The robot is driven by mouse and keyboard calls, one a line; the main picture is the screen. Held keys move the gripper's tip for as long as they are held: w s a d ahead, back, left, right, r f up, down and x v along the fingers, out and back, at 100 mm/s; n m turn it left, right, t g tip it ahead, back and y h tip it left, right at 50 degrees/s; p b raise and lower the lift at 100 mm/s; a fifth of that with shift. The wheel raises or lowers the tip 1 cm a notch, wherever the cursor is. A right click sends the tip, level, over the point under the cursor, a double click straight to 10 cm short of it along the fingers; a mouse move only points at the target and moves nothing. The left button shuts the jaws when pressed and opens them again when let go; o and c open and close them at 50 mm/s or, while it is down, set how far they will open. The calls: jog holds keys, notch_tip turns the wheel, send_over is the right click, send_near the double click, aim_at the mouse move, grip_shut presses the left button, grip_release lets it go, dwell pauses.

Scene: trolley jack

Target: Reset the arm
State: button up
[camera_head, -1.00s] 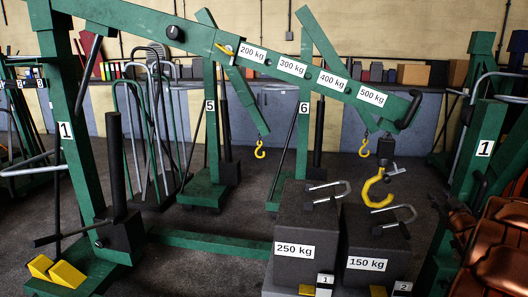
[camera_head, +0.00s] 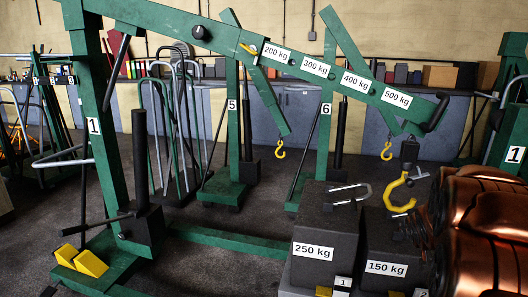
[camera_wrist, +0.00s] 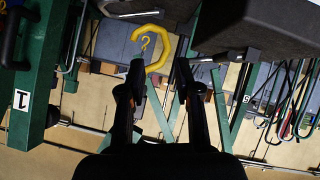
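My own copper-coloured arm (camera_head: 490,215) fills the lower right of the head view; my gripper is not clearly visible there. In the wrist view, which is upside down, my gripper (camera_wrist: 160,72) has its two dark fingers apart with nothing held between them.
Dark weights marked 250 kg (camera_head: 312,220) and 150 kg (camera_head: 385,245) stand below the hook, with metal shackles on top. Other green cranes (camera_head: 232,120) stand behind. Grey cabinets (camera_head: 290,115) line the wall. Bare floor shows between the cranes.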

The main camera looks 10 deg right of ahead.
jog(key=s+a+f+g+y, duration=0.15)
jog(key=s+a, duration=0.25)
jog(key=a, duration=0.4)
jog(key=s+a+f+n+g+y, duration=0.1)
jog(key=s+a+f+g, duration=0.2)
jog(key=a, duration=0.5)
jog(key=s+a+f+g+y, duration=0.1)
jog(key=s+a+g+y, duration=0.1)
jog(key=s+a, duration=0.5)
jog(key=s+a+n+g+y, duration=0.25)
jog(key=s+a+g, duration=0.25)
jog(key=s+a, duration=1.2)
notch_tip(320, 180, up, 20)
jog(key=s+p, duration=0.1)
jog(key=p, duration=1.8)
jog(key=shift+s+d+r, duration=0.15)
jog(key=shift+s+d, duration=0.15)
jog(key=shift+d, duration=0.15)
